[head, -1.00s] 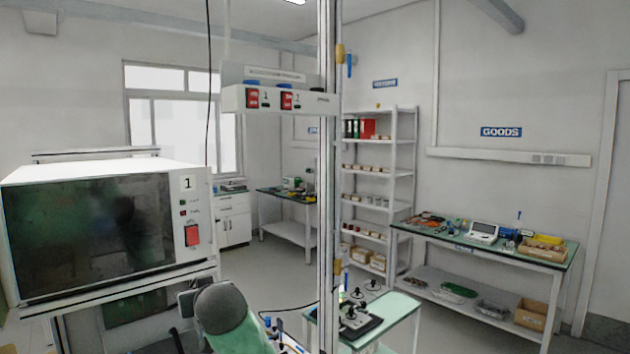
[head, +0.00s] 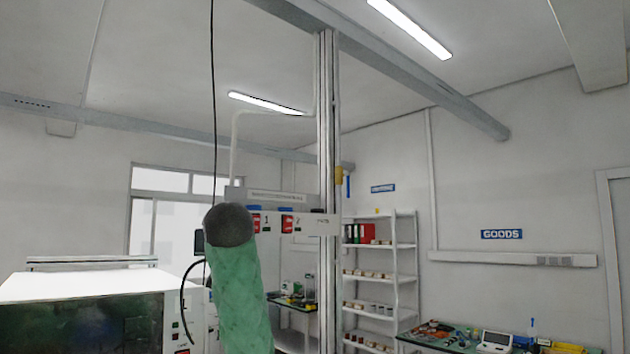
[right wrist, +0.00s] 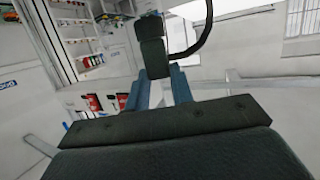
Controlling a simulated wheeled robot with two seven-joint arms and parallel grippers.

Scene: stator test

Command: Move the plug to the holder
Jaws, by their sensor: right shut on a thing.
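In the right wrist view, the two blue-grey fingers of my right gripper (right wrist: 159,80) are shut on a dark, blocky plug (right wrist: 152,48). A thick black cable (right wrist: 207,28) curves beside the plug. In the head view, my raised right arm hides most of this gripper. A small dark piece and a looping black cable (head: 183,300) show to the left of the arm. I cannot clearly make out the holder. An overhead panel with red switches (head: 287,224) hangs behind and to the right of the arm, partly covered. My left gripper is not in view.
A metal post (head: 328,150) stands just right of the arm. A white cabinet with a dark window (head: 80,287) is at the lower left. A thin black cord (head: 213,90) hangs from above. Shelves (head: 405,270) and a goods table (head: 440,340) stand farther back right.

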